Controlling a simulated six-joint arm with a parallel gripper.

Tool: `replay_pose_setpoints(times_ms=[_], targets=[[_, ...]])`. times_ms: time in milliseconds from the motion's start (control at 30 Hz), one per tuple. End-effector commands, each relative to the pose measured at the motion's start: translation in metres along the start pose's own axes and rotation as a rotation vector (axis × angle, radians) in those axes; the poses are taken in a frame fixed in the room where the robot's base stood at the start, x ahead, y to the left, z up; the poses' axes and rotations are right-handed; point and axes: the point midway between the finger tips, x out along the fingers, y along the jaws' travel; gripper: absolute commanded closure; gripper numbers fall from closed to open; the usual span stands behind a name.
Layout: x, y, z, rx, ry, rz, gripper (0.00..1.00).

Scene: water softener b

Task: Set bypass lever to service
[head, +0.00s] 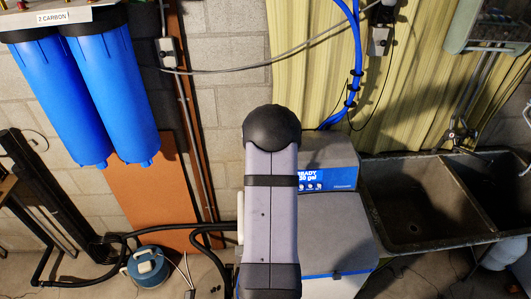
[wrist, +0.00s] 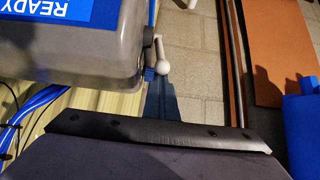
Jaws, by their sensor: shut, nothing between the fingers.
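The bypass lever (wrist: 161,58) is a pale rod with a rounded knob, beside the grey softener head in the wrist view. A pale upright piece (head: 240,216), possibly the lever, shows just left of my arm in the head view. My gripper (wrist: 160,84) reaches up from the bottom of the wrist view. Its dark, narrow fingers are together and empty, with their tips close to the knob; I cannot tell whether they touch it. The head view does not show my gripper, as my arm hides it.
The softener (head: 328,177) has a blue display reading READY; its head fills the wrist view's upper left (wrist: 85,45). Black hoses (head: 170,231) run left along the floor. Blue filters (head: 90,95) hang at the upper left. A double sink (head: 372,205) stands right.

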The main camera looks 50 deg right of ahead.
Motion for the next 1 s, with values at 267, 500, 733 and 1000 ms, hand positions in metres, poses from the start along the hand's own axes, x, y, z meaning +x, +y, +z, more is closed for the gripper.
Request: replay_pose_setpoints(times_ms=[267,500,733,1000], targets=[[0.002,0.0,-0.006,-0.002,0.0,0.0,1.0],[0.009,0.0,-0.017,0.0,-0.002,0.0,1.0],[0.013,0.0,-0.02,0.0,-0.002,0.001,1.0],[0.013,0.0,-0.02,0.0,-0.002,0.001,0.87]])
